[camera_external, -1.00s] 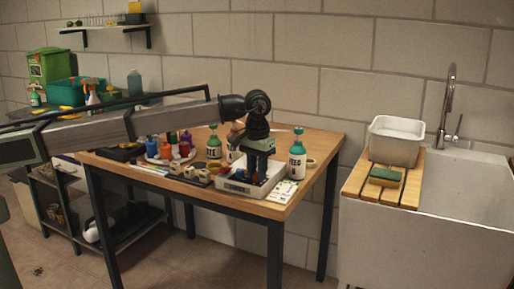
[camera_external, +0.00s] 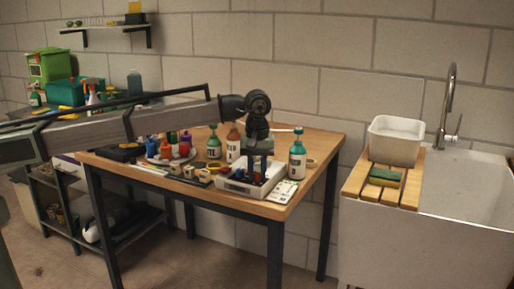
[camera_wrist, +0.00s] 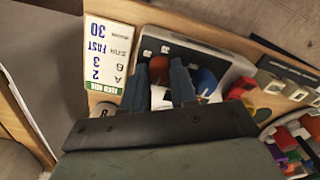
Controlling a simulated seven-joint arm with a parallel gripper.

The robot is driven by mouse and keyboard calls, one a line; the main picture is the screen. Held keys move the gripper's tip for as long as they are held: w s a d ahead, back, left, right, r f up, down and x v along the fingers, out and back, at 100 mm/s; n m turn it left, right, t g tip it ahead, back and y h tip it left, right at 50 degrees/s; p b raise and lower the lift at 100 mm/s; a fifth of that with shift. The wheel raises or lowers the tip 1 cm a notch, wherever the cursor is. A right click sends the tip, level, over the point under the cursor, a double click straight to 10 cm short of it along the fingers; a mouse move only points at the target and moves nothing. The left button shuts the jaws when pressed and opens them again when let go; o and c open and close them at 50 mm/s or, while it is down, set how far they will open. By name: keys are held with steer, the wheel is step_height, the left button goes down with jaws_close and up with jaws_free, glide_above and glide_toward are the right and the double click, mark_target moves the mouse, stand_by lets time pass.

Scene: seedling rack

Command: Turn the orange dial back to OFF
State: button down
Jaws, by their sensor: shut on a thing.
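The orange dial (camera_wrist: 160,66) shows between my fingertips in the wrist view, on a pale boxy device (camera_wrist: 228,60). My gripper (camera_wrist: 158,76) points down at the device, its two dark fingers on either side of the dial, shut on it. A blue knob (camera_wrist: 205,82) sits just right of the right finger. In the external view the device (camera_external: 230,187) stands at the table's front right, with my gripper (camera_external: 257,172) over it. The fingers partly hide the dial, and I cannot read its OFF mark.
A printed card (camera_wrist: 108,55) lies beside the device. In the external view a teal-capped bottle (camera_external: 297,160) stands close right of my gripper, and a brown bottle (camera_external: 233,145) and a green one (camera_external: 214,145) stand behind left. Several small pots and coloured bottles crowd the left.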

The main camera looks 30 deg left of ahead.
mark_target(257, 174)
steer(key=shift+s, duration=0.1)
stand_by(0.3)
steer(key=c, duration=0.9)
jaws_free()
step_height(257, 174, up, 14)
steer(key=shift+f, duration=0.1)
